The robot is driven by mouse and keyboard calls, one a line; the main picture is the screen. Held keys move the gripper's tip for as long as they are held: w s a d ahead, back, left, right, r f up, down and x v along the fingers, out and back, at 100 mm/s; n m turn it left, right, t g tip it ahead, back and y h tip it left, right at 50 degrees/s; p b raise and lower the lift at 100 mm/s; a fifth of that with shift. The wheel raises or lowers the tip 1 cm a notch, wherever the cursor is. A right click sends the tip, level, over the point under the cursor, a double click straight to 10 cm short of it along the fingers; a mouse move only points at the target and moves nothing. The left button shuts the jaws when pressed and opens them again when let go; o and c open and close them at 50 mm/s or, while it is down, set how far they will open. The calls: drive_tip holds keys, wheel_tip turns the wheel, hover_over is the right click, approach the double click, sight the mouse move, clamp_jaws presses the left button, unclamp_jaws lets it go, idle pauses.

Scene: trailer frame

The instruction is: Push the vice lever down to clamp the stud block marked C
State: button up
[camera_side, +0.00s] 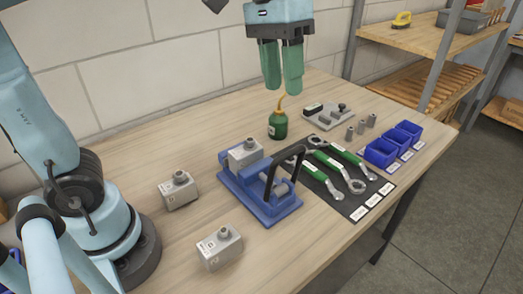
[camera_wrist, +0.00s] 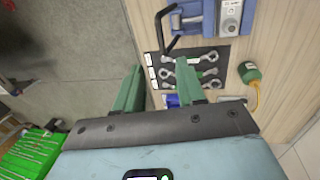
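The blue vice (camera_side: 262,207) stands mid-bench, and its top end shows in the wrist view (camera_wrist: 207,8). A grey stud block (camera_side: 245,153) sits in it, also visible in the wrist view (camera_wrist: 229,28); I cannot read its letter. The black vice lever (camera_side: 296,150) stands raised as a bent handle at the vice's right side; the wrist view shows it (camera_wrist: 163,32) at upper left of the vice. My gripper (camera_side: 283,90) is above and behind the vice, clear of the lever. In the wrist view its green fingers (camera_wrist: 159,67) are apart with nothing between them.
Two loose grey blocks (camera_side: 179,190) (camera_side: 220,247) stand left of and in front of the vice. A green oil can (camera_side: 278,127) is behind it. Green-handled wrenches (camera_side: 328,160) lie on a black mat (camera_side: 362,196) to the right. Blue bins (camera_side: 381,152) stand beyond.

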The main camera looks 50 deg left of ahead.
drive_tip(key=f, duration=0.3)
drive_tip(key=d+f, duration=0.1)
drive_tip(key=f, duration=0.3)
drive_tip(key=d+f, duration=0.1)
drive_tip(key=f, duration=0.3)
drive_tip(key=shift+d+f, duration=0.1)
drive_tip(key=shift+f, duration=0.1)
clamp_jaws()
